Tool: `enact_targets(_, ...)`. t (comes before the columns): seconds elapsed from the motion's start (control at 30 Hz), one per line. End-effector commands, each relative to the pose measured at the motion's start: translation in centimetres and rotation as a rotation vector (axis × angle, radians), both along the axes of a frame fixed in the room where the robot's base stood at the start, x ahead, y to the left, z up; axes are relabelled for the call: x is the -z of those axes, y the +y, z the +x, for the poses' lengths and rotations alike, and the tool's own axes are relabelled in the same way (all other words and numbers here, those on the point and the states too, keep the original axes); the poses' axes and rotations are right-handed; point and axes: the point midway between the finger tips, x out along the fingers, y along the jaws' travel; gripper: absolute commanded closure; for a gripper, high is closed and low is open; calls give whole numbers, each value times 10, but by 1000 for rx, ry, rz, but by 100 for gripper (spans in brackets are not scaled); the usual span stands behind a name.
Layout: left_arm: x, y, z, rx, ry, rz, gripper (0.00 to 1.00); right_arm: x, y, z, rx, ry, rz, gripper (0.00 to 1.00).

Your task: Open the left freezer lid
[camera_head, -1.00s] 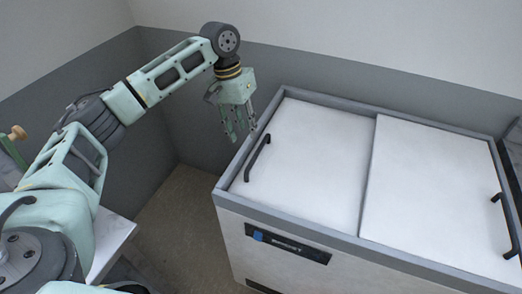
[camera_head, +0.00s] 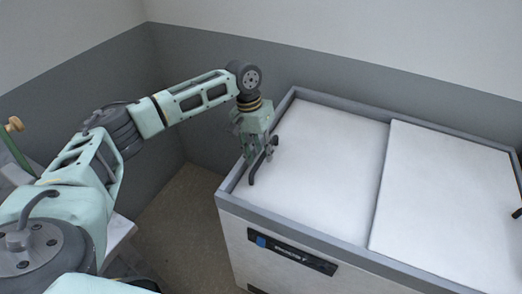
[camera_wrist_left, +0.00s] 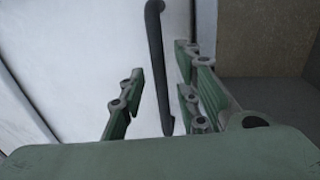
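The chest freezer (camera_head: 229,184) has two flat white sliding lids and a grey rim. The left freezer lid (camera_head: 325,150) is closed, with a black bar handle (camera_head: 257,172) near its left edge. The right lid (camera_head: 445,195) lies beside it. My left gripper (camera_head: 252,160) points down at the handle. In the left wrist view the handle (camera_wrist_left: 157,65) runs between the open fingers (camera_wrist_left: 158,103), with gaps visible on both sides. My right gripper is not in view.
The freezer front bears a dark label panel (camera_head: 290,250). Grey and white walls stand close behind and to the left. Brown floor (camera_head: 185,225) lies open left of the freezer. A pale table edge (camera_head: 118,235) is at the lower left.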

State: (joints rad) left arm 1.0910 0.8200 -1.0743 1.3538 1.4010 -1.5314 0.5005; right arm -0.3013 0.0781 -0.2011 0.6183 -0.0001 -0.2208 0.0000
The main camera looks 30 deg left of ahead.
Motion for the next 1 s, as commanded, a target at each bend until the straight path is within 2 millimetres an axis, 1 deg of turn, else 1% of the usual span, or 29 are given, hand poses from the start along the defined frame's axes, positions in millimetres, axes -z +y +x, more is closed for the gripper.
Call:
enact_targets(0.1, 0, 0, 0, 0, 0, 0, 70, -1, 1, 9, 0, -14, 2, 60)
enact_targets(0.17, 0, 0, 0, 0, 0, 0, 70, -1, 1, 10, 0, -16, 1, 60)
enact_targets(0.5, 0, 0, 0, 0, 0, 0, 99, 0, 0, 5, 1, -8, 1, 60)
enact_targets(0.53, 0, 0, 0, 0, 0, 0, 100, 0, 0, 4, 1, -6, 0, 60)
enact_targets(0.7, 0, 0, 0, 0, 0, 0, 100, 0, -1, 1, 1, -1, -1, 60)
enact_targets(1.0, -1, -1, 0, 1, 0, 0, 100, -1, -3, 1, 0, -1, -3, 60)
